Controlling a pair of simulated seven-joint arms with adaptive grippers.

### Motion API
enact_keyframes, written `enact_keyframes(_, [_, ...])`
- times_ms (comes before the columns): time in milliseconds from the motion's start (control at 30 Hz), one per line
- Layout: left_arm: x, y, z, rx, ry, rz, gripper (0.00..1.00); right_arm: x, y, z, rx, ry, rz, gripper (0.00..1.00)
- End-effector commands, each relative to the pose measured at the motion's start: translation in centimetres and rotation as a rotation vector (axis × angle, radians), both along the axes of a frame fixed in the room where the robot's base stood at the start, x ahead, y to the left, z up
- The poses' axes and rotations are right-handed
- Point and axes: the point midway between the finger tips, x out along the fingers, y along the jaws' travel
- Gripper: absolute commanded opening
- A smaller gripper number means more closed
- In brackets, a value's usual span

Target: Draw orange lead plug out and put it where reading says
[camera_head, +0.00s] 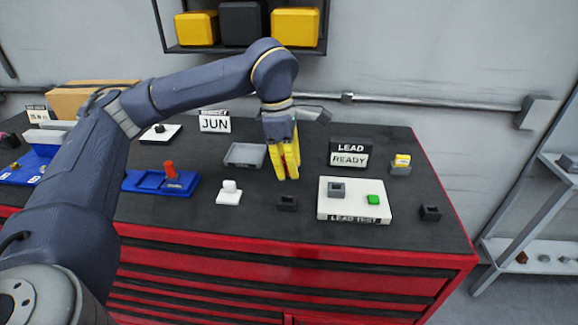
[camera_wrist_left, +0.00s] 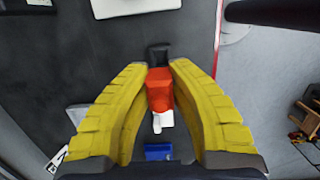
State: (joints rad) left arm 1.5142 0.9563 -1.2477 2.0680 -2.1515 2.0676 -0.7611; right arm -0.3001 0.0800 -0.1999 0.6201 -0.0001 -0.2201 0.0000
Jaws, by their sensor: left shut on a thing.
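My left gripper (camera_head: 288,172) is over the table's middle, its yellow fingers pointing down. A small black block (camera_head: 287,203) stands near the front of the table; a dark block (camera_wrist_left: 158,55) shows just beyond the plug in the wrist view. The display (camera_head: 350,154) reads "LEAD READY". The white "LEAD TEST" box (camera_head: 330,208) carries a grey block and a green button. My right gripper is not in view.
A blue base (camera_head: 140,183) holds a red upright part (camera_head: 170,170). Another black block (camera_head: 430,213) and a yellow-topped block (camera_head: 401,163) stand at the right.

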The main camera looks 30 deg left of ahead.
Motion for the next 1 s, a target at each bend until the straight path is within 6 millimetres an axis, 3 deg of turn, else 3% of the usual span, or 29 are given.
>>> enact_keyframes(233, [0.0,0.0,-0.6,0.000,0.001,0.001,0.00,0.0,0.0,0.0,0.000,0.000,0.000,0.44])
enact_keyframes(1000, [0.0,0.0,-5.5,0.000,0.000,0.000,0.00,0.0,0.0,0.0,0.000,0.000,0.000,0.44])
